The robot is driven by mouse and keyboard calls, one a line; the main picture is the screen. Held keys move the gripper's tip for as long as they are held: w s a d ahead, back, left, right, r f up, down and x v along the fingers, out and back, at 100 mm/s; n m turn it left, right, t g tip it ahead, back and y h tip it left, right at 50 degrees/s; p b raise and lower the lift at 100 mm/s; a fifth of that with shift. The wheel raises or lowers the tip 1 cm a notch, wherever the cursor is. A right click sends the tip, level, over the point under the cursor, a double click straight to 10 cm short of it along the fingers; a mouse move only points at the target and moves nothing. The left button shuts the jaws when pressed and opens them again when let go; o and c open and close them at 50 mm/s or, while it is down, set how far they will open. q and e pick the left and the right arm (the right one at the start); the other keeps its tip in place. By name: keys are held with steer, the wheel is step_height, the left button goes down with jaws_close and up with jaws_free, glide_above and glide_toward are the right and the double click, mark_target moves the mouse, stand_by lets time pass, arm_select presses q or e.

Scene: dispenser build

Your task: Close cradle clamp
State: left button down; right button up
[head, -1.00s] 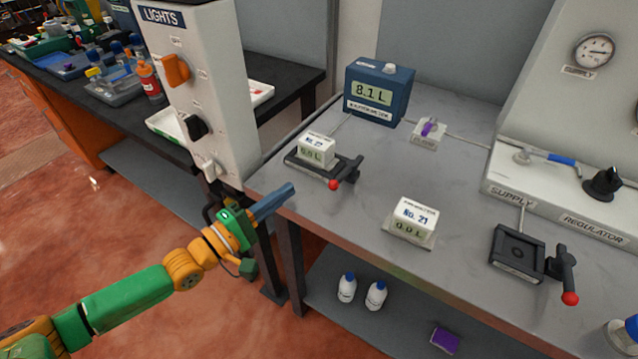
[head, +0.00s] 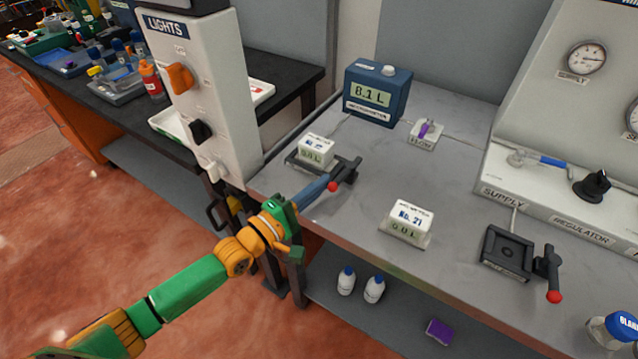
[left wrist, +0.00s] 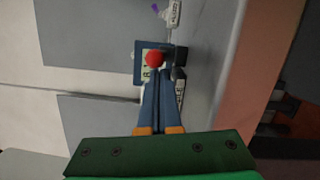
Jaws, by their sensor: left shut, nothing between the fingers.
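The left cradle (head: 297,161) holds a white box (head: 317,150) with a number label and a small display. Its black clamp lever (head: 349,168) ends in a red knob (head: 333,186). My left gripper (head: 325,182) is shut and empty, with its blue fingertips right beside the red knob. In the left wrist view the red knob (left wrist: 154,58) lies just past the tips of the closed fingers (left wrist: 157,75); I cannot tell whether they touch. A second cradle (head: 508,253), empty, stands at the right with its own red-knobbed lever (head: 548,272). My right gripper is not in view.
Another white box, No. 21 (head: 408,222), sits on the grey bench (head: 370,230). A blue meter (head: 378,95) reading 8.1 L stands behind the left cradle. The white LIGHTS panel (head: 215,110) rises left of the bench. Bottles (head: 346,282) stand on the lower shelf.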

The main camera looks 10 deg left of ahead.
arm_select(q)
steer(key=shift+s+d+r+n+t+y+p, duration=0.2)
steer(key=shift+d+n+t+y+p, duration=0.15)
steer(key=shift+y+p, duration=0.2)
